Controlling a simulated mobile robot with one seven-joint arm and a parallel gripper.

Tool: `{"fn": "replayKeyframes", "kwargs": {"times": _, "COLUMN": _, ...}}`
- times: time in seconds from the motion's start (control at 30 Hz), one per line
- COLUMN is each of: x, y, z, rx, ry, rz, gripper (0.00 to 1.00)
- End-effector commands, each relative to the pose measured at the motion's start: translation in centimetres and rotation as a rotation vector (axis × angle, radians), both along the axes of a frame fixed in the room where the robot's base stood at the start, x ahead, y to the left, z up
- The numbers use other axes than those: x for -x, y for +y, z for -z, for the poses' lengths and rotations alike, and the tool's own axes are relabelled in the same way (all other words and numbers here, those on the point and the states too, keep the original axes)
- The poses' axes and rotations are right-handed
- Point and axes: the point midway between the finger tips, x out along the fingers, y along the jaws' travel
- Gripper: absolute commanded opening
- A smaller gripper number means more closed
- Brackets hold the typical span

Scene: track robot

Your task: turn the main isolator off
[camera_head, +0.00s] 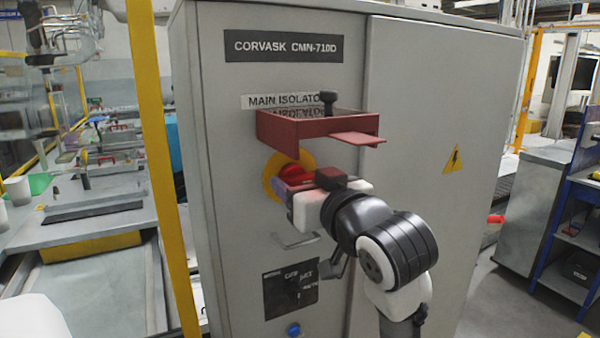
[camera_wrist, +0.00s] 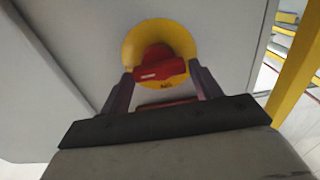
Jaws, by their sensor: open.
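The main isolator is a red rotary handle (camera_head: 293,174) on a round yellow plate (camera_head: 270,182), on the grey cabinet front below the label "MAIN ISOLATOR" (camera_head: 280,101). In the wrist view the red handle (camera_wrist: 160,66) lies roughly level across the yellow plate (camera_wrist: 183,36). My gripper (camera_head: 286,190) is right in front of the handle and partly hides it. In the wrist view my gripper's (camera_wrist: 162,80) two fingers stand apart, one on each side of the handle's lower part. I cannot tell whether they touch it.
A dark red hinged guard (camera_head: 315,125) juts out just above my gripper. Below are a dark panel (camera_head: 290,290) and a blue button (camera_head: 293,330). A yellow post (camera_head: 155,150) stands close to the cabinet's left side. The right cabinet door (camera_head: 440,100) is bare except for a warning sign.

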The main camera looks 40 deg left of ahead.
Motion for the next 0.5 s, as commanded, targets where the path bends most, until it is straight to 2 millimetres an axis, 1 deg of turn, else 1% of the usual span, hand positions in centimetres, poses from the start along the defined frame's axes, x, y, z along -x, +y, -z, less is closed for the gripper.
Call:
{"fn": "replayKeyframes", "kwargs": {"times": 0.03, "x": -0.23, "y": 0.5, "z": -0.1, "rx": 0.0, "ry": 0.002, "rz": 0.0, "gripper": 0.63}}
{"fn": "replayKeyframes", "kwargs": {"times": 0.17, "x": -0.49, "y": 1.23, "z": -0.03, "rx": 0.0, "ry": 0.0, "rz": 0.0, "gripper": 0.63}}
{"fn": "replayKeyframes", "kwargs": {"times": 0.47, "x": -0.57, "y": 1.39, "z": 0.03, "rx": 0.0, "ry": 0.0, "rz": 0.001, "gripper": 0.63}}
{"fn": "replayKeyframes", "kwargs": {"times": 0.5, "x": -0.57, "y": 1.38, "z": 0.03, "rx": -0.001, "ry": 0.0, "rz": 0.001, "gripper": 0.58}}
